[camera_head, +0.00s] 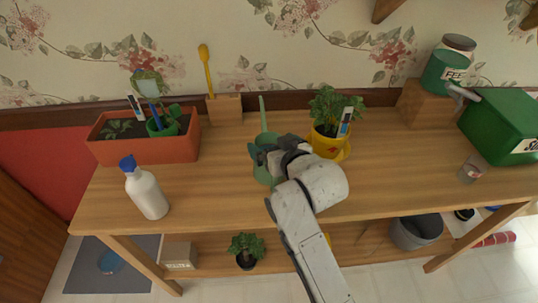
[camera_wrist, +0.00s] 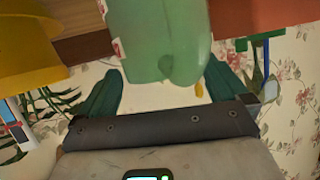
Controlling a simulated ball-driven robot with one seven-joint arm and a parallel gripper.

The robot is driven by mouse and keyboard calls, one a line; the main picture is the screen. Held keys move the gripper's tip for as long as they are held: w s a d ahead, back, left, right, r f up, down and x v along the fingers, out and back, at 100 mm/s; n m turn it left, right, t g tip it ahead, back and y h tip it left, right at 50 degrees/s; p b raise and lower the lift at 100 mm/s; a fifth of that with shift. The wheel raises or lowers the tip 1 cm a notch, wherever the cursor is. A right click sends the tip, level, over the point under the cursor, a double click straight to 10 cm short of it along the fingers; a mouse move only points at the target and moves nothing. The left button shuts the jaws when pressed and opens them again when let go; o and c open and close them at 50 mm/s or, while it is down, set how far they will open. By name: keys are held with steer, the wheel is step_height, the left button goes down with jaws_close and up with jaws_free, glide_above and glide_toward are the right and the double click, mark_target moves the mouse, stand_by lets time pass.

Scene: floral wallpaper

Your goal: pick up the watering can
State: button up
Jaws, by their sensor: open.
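The watering can (camera_head: 262,172) is pale green and stands on the wooden table, with its thin spout rising toward the wall. My gripper (camera_head: 266,152) is at the can in the head view, and my wrist and forearm hide part of the can. In the wrist view the can (camera_wrist: 155,40) fills the top middle as a translucent green body. My gripper (camera_wrist: 163,88) shows there with two dark green fingers spread apart, one on each side of the can's near end. I cannot tell whether either finger touches it.
A yellow pot (camera_head: 328,146) with a plant stands close right of the can. An orange planter (camera_head: 150,150) and a white spray bottle (camera_head: 148,195) stand left. A green bin (camera_head: 500,120) and a glass jar (camera_head: 470,172) are right.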

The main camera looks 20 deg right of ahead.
steer(key=shift+w+f, duration=0.15)
steer(key=shift+w, duration=0.05)
steer(key=shift+c, duration=0.4)
jaws_close()
stand_by(0.5)
